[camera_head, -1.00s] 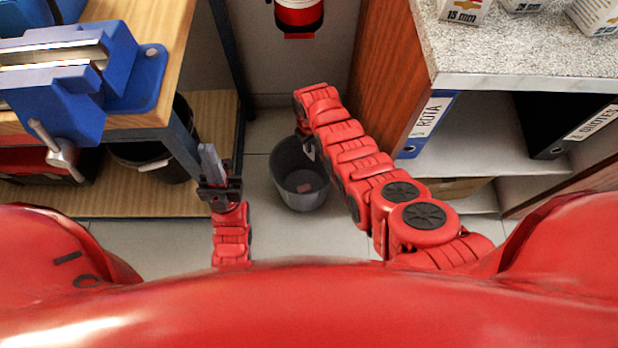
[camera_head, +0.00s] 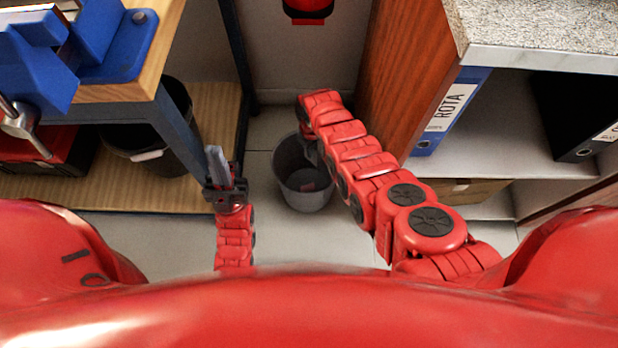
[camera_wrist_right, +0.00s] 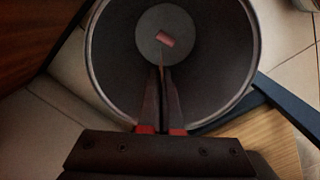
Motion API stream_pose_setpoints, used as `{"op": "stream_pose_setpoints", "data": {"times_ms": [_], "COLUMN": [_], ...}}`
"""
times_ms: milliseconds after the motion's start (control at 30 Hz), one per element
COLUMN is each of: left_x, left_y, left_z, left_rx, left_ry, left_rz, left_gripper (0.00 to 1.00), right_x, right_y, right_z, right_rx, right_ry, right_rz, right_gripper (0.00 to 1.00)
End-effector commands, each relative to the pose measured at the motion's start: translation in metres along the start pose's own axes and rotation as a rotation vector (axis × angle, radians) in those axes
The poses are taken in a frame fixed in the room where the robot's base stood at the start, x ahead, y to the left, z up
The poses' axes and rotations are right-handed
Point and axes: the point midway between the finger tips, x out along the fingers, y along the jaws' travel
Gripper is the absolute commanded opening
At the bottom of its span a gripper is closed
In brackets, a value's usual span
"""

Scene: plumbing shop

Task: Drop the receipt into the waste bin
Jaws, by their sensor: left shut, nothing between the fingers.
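The grey waste bin (camera_head: 284,180) stands on the floor in the middle of the head view. It fills the right wrist view as a round opening (camera_wrist_right: 236,85). My right gripper (camera_wrist_right: 160,70) is over the bin, pointing down into it, with its fingertips nearly together. A small pinkish piece (camera_wrist_right: 165,40) lies on the bin's bottom, also visible in the head view (camera_head: 308,186). My left gripper (camera_head: 216,158) is shut and empty, left of the bin.
A workbench with a blue vise (camera_head: 105,45) is at left, with a dark bucket (camera_head: 150,140) on its lower shelf. A shelf unit with a wooden side (camera_head: 405,80) and binders (camera_head: 450,110) is at right. A red extinguisher (camera_head: 308,8) hangs behind. Some floor is clear around the bin.

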Motion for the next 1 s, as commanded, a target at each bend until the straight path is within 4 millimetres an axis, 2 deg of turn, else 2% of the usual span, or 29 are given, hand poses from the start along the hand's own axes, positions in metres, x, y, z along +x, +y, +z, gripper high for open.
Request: {"op": "stream_pose_setpoints", "data": {"times_ms": [67, 200, 267, 533, 667, 1000], "left_x": [0.001, 0.001, 0.001, 0.001, 0.005, 0.029], "left_y": [0.000, 0.000, 0.000, 0.000, 0.000, -0.001], "left_z": [0.000, 0.000, 0.000, 0.000, -0.001, -0.005], "left_rx": [0.000, 0.000, 0.000, 0.000, 0.000, 0.000], "left_ry": [0.000, 0.000, 0.000, 0.000, 0.000, 0.000], "left_rz": [0.000, 0.000, 0.000, 0.000, 0.000, 0.000], "left_gripper": [0.00, 0.00, 0.00, 0.00, 0.00, 0.00], "right_x": [-0.001, -0.001, -0.001, -0.001, -0.008, -0.059], "right_y": [0.000, 0.000, 0.000, 0.000, 0.001, 0.001], "right_z": [0.000, 0.000, 0.000, 0.000, -0.001, 0.000], "right_rx": [0.000, 0.000, 0.000, 0.001, 0.000, 0.002], "right_ry": [0.000, 0.000, 0.000, 0.000, 0.003, 0.003], "right_rz": [0.000, 0.000, 0.000, 0.000, 0.001, 0.001], "right_gripper": [0.03, 0.28, 0.36, 0.36, 0.36, 0.36]}}
